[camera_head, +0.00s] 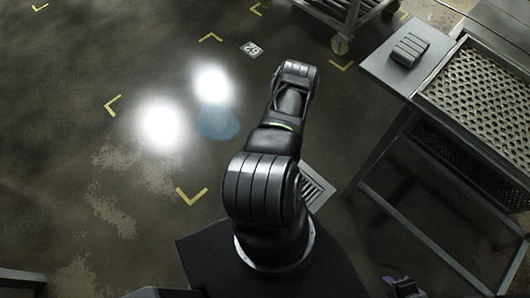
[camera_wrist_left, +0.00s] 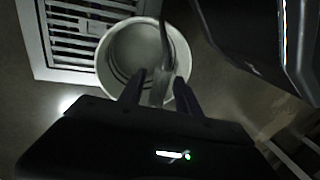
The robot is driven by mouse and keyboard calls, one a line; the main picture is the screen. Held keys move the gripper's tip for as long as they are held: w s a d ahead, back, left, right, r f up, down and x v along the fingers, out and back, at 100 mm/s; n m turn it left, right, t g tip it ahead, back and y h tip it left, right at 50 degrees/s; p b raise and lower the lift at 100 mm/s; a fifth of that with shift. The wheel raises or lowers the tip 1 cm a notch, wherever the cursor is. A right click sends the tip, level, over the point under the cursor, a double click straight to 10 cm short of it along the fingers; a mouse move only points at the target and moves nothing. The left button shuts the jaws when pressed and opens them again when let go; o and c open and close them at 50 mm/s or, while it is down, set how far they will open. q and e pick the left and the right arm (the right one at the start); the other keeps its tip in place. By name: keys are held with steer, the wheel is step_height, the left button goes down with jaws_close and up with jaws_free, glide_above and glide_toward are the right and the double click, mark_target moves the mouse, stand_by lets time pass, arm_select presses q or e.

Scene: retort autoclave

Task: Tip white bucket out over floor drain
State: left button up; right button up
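The white bucket (camera_wrist_left: 108,62) shows in the left wrist view with its round mouth facing the camera, beside and partly over the slatted floor drain (camera_wrist_left: 62,72). The bucket's inside looks pale, and I cannot tell what it holds. My left gripper (camera_wrist_left: 159,78) is at the bucket's near rim, its two fingers apart. A grey strip, seemingly the bucket's handle, stands between them with small gaps at the sides. In the head view the drain (camera_head: 318,188) shows partly behind my arm, and the bucket is hidden. Only a bit of my right gripper (camera_head: 405,288) shows at the bottom edge.
A metal table with a perforated top (camera_head: 480,95) stands at the right, with a grey ribbed block (camera_head: 409,49) on its plain end. A wheeled cart (camera_head: 345,18) is at the top. The floor on the left is open, with yellow corner marks and a bluish wet-looking patch (camera_head: 217,122).

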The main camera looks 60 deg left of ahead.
steer(key=shift+s, duration=0.1)
arm_select(q)
steer(key=r, duration=0.2)
steer(key=w+r+p, duration=0.1)
steer(key=r, duration=0.4)
steer(key=shift+w+a+r+p, duration=0.25)
steer(key=shift+r+p, duration=0.05)
steer(key=shift+r, duration=0.05)
arm_select(e)
steer(key=s, duration=0.1)
steer(key=s+a+r, duration=0.1)
steer(key=s+r, duration=0.1)
steer(key=shift+a+n+g+y, duration=0.3)
steer(key=shift+g, duration=0.1)
stand_by(0.5)
